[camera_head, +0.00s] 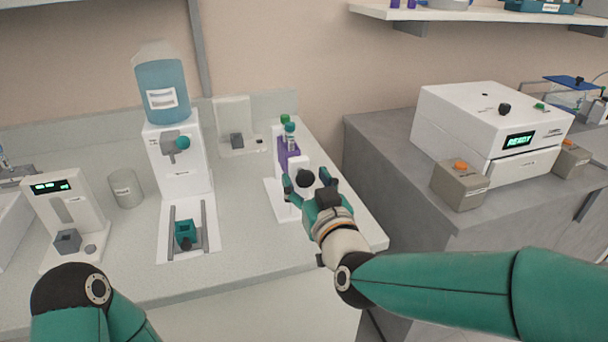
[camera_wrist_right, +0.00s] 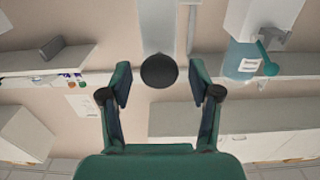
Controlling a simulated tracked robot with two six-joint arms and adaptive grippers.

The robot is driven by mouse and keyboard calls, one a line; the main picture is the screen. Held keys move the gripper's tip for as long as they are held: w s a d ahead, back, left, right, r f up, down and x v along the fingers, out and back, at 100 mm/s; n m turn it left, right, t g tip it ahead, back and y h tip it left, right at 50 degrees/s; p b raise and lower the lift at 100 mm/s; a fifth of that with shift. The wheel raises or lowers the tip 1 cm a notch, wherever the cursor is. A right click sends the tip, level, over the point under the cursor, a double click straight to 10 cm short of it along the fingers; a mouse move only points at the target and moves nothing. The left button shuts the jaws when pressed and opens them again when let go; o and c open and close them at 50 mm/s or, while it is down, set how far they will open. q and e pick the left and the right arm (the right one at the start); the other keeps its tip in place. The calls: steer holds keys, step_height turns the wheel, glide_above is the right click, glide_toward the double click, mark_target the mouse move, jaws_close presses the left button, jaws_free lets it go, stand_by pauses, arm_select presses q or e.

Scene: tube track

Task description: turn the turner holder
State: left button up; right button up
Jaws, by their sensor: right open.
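The turner (camera_head: 302,165) is a white stand near the bench's right edge, with a purple holder (camera_head: 286,152) on its left side. A tube with a teal cap (camera_head: 290,128) stands upright at the holder, and a green cap (camera_head: 284,118) shows behind it. A round black knob (camera_head: 305,177) faces my right gripper (camera_head: 309,186). The right gripper is open, one finger on each side of the knob. In the right wrist view the knob (camera_wrist_right: 159,70) sits between the spread fingertips, with gaps on both sides. My left gripper is out of view.
A water dispenser (camera_head: 176,158) with a blue bottle, a grey cup (camera_head: 127,188) and a device with a green display (camera_head: 62,210) stand to the left. A white machine reading READY (camera_head: 470,125) stands on the grey counter at right. The bench front is mostly clear.

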steer(key=shift+w+a, duration=0.15)
steer(key=shift+w, duration=0.4)
steer(key=c, duration=1)
steer(key=shift+a, duration=0.25)
steer(key=shift+c, duration=0.6)
steer(key=shift+d, duration=0.15)
steer(key=shift+f, duration=0.1)
